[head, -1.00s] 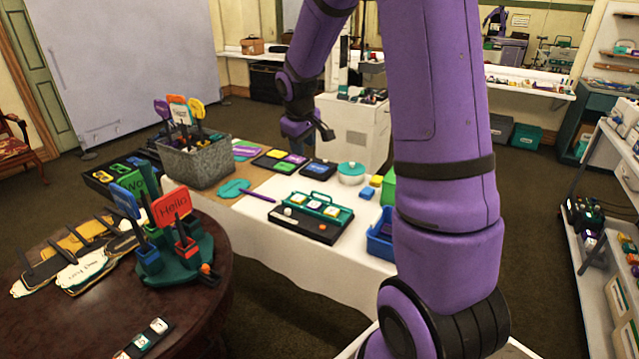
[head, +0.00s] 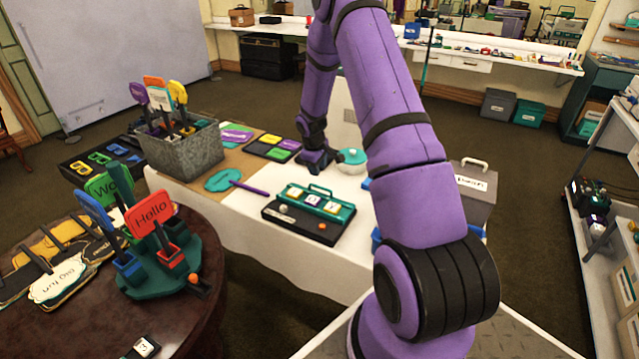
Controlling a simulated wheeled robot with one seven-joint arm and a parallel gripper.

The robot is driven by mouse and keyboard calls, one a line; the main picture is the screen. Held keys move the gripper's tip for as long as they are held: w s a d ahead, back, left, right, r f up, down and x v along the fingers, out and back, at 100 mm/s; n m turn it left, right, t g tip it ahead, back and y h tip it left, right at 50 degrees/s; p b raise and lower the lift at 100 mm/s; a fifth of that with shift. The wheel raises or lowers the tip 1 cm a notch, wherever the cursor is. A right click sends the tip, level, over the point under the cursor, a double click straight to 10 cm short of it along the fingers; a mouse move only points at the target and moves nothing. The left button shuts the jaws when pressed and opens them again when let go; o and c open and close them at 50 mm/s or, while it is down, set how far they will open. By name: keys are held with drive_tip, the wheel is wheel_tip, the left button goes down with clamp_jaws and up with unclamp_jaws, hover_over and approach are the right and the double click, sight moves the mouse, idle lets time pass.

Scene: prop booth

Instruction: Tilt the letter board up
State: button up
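The letter board (head: 316,206) is a green panel with a handle at its back edge and several pale letter tiles. It sits on a black base (head: 298,226) near the front edge of the white-covered table (head: 245,222). It looks low and nearly flat, leaning slightly. My gripper (head: 318,165) points down behind the board, near the teal-lidded pot, and is apart from the board. Its fingers are small and dark, so I cannot tell whether they are open.
A teal-lidded pot (head: 351,160) stands right beside my gripper. A teal paddle with a purple handle (head: 232,182) lies left of the board. A grey metal bin (head: 182,150) of signs stands further left. A round table (head: 205,300) holding signs is front left.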

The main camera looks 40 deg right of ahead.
sight(320, 187)
drive_tip(key=f, duration=0.3)
drive_tip(key=d+f, duration=0.1)
drive_tip(key=f, duration=0.4)
drive_tip(key=shift+w+d+f, duration=0.25)
drive_tip(key=shift+f, duration=0.05)
clamp_jaws()
